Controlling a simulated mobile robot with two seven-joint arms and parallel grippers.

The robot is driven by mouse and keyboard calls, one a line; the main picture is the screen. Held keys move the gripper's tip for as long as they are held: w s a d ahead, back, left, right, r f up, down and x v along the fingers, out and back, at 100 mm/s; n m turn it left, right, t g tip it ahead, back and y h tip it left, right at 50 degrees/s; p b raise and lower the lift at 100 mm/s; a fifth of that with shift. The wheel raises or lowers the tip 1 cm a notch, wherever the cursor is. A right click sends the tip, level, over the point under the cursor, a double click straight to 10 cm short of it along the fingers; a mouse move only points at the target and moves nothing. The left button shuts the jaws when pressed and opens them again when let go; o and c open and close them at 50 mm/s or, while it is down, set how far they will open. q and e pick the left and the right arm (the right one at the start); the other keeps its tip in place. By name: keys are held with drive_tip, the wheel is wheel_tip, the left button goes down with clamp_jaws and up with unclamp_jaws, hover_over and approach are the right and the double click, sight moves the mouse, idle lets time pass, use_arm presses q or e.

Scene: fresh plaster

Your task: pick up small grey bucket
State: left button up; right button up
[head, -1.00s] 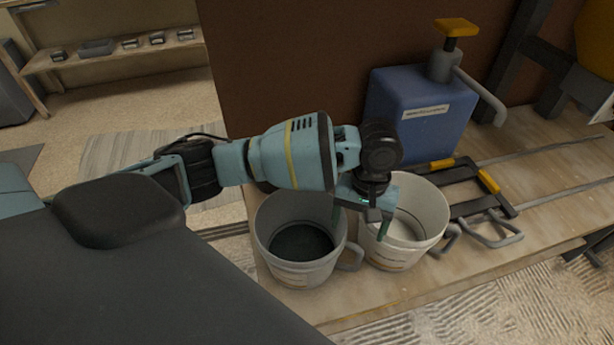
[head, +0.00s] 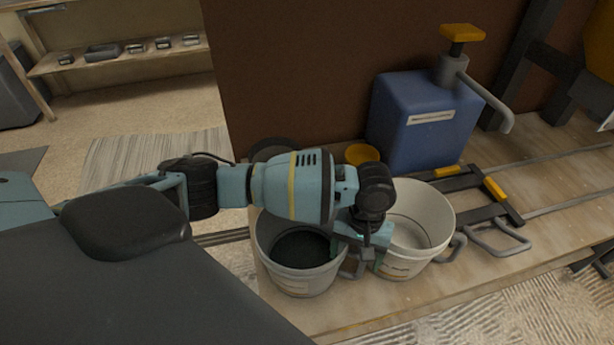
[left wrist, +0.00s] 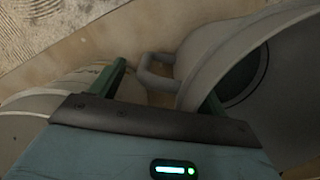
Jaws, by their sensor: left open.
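The small grey bucket (head: 318,281) stands upright on the plank surface, its dark inside partly hidden by my left arm. In the left wrist view its pale wall (left wrist: 215,52) and looped side handle (left wrist: 155,74) show. My left gripper (head: 358,262) is open and low at the bucket's right side, between it and a white bucket. In the left wrist view the handle lies between the two fingers (left wrist: 166,80). One finger is at the grey bucket's rim, the other beside the white bucket; I cannot tell whether either touches. My right gripper is not in view.
The white bucket (head: 428,212) stands close on the right. A blue pump container (head: 420,125) with a yellow top is behind. A yellow round thing (head: 362,154) is behind my arm. Black clamps with yellow parts (head: 480,200) lie at right. The plank's front edge is close.

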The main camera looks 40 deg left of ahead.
use_arm(q)
drive_tip(key=shift+r, duration=0.15)
clamp_jaws()
idle(0.4)
